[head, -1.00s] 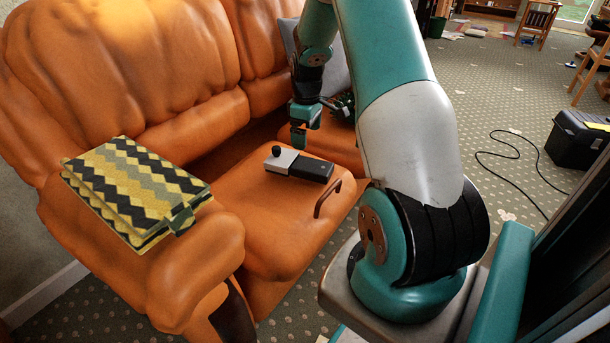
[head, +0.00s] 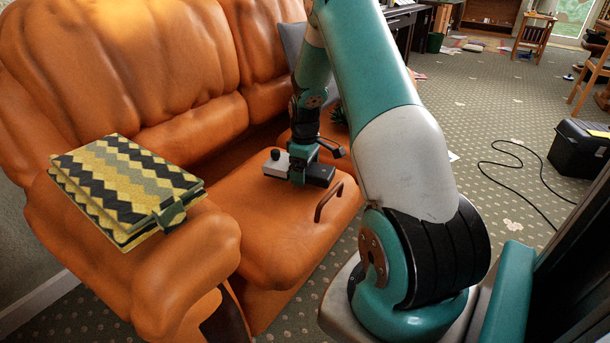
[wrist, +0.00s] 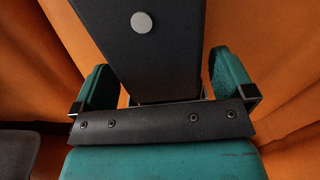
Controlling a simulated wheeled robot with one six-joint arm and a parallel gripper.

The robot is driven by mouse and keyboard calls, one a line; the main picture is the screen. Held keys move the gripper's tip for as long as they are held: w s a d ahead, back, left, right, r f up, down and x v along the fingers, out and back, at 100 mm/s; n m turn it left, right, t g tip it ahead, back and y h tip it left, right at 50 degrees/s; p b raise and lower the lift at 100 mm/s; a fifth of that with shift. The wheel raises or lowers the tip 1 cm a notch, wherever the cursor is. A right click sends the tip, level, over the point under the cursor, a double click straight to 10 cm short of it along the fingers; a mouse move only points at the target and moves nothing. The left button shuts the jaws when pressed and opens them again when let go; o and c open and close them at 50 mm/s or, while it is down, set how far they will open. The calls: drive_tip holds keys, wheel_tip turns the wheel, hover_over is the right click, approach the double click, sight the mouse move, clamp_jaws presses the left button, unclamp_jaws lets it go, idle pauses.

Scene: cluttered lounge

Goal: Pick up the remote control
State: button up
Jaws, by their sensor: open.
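The remote control (head: 319,174) is a long, boxy thing lying on the orange sofa seat, part pale grey and part black, with a round black knob at its left end. My gripper (head: 299,172) is down at its middle and hides part of it. In the wrist view the remote (wrist: 155,50) is a dark bar with one pale round button. It lies between the two spread teal fingers of my gripper (wrist: 163,85), with a narrow gap visible at each side. The jaws are open. I cannot tell how far down the fingertips reach beside it.
A zigzag-patterned book-like item (head: 125,180) lies on the near armrest. A thin curved brown handle shape (head: 328,202) stands at the seat's front edge, close to the remote. The orange sofa (head: 190,85) back rises behind. A black box (head: 578,148) with a cable stands on the carpet at right.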

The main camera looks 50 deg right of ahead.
drive_tip(key=c, duration=1)
drive_tip(key=shift+r, duration=0.1)
